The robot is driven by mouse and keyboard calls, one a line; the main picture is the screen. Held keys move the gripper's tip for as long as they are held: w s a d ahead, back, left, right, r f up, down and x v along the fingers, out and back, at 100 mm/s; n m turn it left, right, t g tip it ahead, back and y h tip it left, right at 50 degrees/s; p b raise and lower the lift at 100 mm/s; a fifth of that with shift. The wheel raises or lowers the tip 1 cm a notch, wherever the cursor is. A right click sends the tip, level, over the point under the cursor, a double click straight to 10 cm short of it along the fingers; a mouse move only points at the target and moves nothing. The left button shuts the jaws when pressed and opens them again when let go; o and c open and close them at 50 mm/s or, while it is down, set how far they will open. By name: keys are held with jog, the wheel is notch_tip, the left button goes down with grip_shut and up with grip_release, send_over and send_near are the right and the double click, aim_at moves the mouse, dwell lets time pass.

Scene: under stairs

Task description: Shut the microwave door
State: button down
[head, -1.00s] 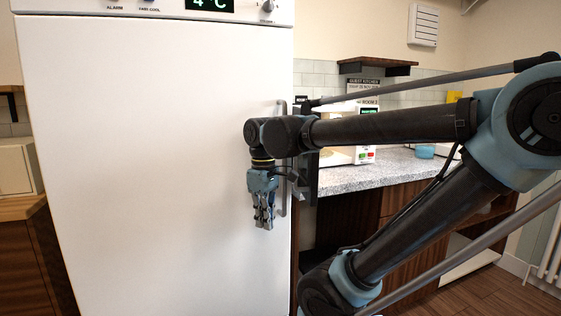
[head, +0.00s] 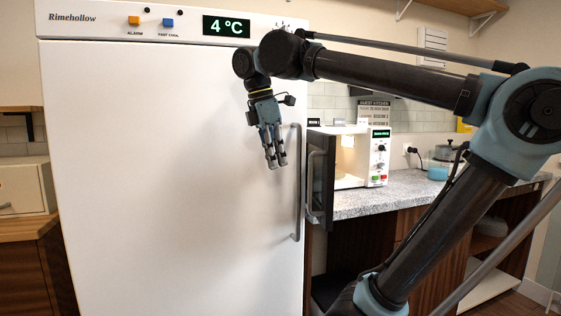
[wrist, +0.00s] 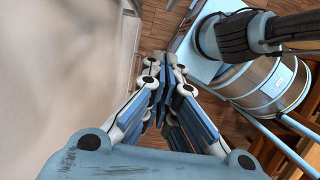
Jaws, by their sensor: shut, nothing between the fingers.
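The white microwave (head: 362,158) stands on the speckled counter in the head view, its lit inside showing. Its dark door (head: 320,177) is swung open toward me, with a pale handle, close beside the fridge's right edge. My gripper (head: 276,165) is shut and empty. It points down in front of the fridge front, to the left of the microwave door and apart from it. In the wrist view my gripper (wrist: 165,105) shows its fingers together over the floor; the microwave is not visible there.
A tall white fridge (head: 170,150) with a long vertical handle (head: 297,185) fills the left and middle. The speckled counter (head: 405,192) runs right of it, with a blue container (head: 438,171). A shelf (head: 455,6) hangs above.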

jog(key=w+d+f, duration=0.1)
jog(key=d+f, duration=0.4)
jog(key=f, duration=0.2)
jog(key=shift+w+d+f, duration=0.15)
jog(key=shift+w+d, duration=0.1)
jog(key=shift+w, duration=0.1)
jog(key=shift+d, duration=0.1)
dwell(0.3)
